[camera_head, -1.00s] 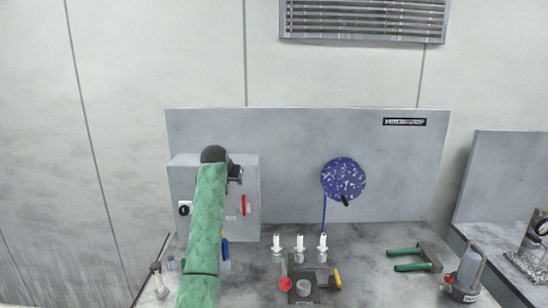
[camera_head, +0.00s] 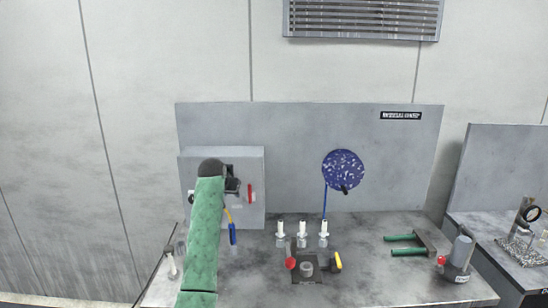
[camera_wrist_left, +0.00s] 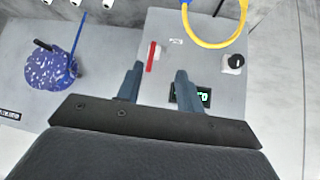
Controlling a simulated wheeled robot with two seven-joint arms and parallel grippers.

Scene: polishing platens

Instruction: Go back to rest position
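My left arm, in a green sleeve, reaches up from the bottom of the head view. Its gripper (camera_head: 232,186) is in front of the grey control box (camera_head: 258,170) on the back panel. In the left wrist view the gripper's two fingers (camera_wrist_left: 156,84) stand apart with nothing between them. Beyond them are the box face with a red switch handle (camera_wrist_left: 152,56), a black knob (camera_wrist_left: 233,62) and a small green-lit display (camera_wrist_left: 203,97). My right gripper is in neither view.
Three white-tipped pieces (camera_head: 302,232) stand on the grey bench behind a dark fixture (camera_head: 307,267). A blue speckled disc (camera_head: 343,171) hangs on the panel. A green-handled tool (camera_head: 408,245) lies to the right. A yellow loop (camera_wrist_left: 215,42) shows near the box.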

